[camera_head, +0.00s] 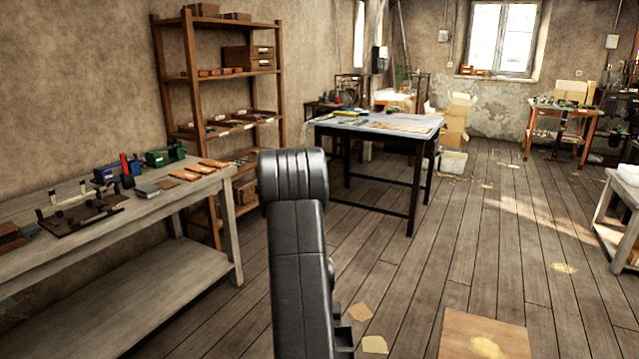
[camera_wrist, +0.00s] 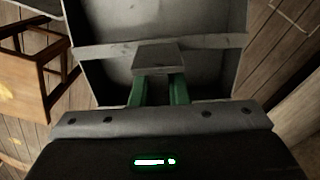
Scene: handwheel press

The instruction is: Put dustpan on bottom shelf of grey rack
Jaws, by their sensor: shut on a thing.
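In the wrist view, the two green fingers of my gripper (camera_wrist: 159,90) are closed on a grey block-like part. It appears to belong to a wide grey metal piece with raised sides and a cross strip, which I take to be the dustpan (camera_wrist: 210,72). The dustpan fills the upper middle of the wrist view, and its far end is cut off by the top edge. In the head view my arm stands in the middle, and my gripper and the dustpan do not show. I cannot make out a grey rack in either view.
A brown wooden shelf unit (camera_head: 190,72) stands against the left wall. A pale wooden bench (camera_head: 130,207) with tools is at the left. A dark-legged table (camera_head: 412,190) stands beyond my arm. A wooden frame (camera_wrist: 40,75) is left in the wrist view. Floor at the right is mostly clear.

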